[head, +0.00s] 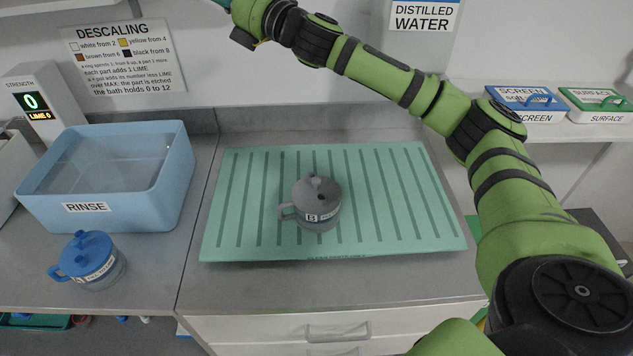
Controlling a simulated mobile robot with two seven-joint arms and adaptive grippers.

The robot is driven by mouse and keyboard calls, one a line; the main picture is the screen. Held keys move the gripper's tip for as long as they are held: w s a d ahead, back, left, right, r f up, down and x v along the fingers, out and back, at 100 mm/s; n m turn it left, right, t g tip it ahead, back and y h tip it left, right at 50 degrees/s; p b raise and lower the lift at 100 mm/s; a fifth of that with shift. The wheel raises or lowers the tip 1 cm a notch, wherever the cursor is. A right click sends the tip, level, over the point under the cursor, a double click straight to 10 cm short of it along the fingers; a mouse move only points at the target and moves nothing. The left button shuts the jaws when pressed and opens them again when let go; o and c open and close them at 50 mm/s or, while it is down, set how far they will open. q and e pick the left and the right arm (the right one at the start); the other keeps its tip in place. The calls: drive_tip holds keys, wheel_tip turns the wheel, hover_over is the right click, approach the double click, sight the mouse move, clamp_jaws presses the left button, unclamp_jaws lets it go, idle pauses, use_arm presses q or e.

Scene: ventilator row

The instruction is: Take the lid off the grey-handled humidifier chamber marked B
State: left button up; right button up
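The grey-handled humidifier chamber marked B (320,219) stands upright on the green ribbed mat. Its grey lid (327,187) sits on top, with a raised knob and a dark opening. Its handle (286,211) points left, and the B label faces the front. My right arm comes in from the right and reaches up across the back of the mat to the top edge. Its far end is cut off there, so the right gripper's fingers do not show. My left gripper is not in view. Nothing touches the chamber.
The green mat (400,220) is otherwise bare. A blue-lidded chamber (97,272) stands at the left, before the blue RINSE tub (122,207). SCREEN (526,104) and SURFACE (597,105) boxes sit on the right shelf. A DISTILLED WATER container (415,55) is behind my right arm.

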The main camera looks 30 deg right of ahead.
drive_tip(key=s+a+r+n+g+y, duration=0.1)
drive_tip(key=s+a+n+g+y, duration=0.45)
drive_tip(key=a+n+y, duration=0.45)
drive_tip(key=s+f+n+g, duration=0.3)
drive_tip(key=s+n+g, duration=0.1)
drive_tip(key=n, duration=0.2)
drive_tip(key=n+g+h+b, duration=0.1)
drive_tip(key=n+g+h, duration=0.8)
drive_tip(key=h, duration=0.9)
hover_over(316, 180)
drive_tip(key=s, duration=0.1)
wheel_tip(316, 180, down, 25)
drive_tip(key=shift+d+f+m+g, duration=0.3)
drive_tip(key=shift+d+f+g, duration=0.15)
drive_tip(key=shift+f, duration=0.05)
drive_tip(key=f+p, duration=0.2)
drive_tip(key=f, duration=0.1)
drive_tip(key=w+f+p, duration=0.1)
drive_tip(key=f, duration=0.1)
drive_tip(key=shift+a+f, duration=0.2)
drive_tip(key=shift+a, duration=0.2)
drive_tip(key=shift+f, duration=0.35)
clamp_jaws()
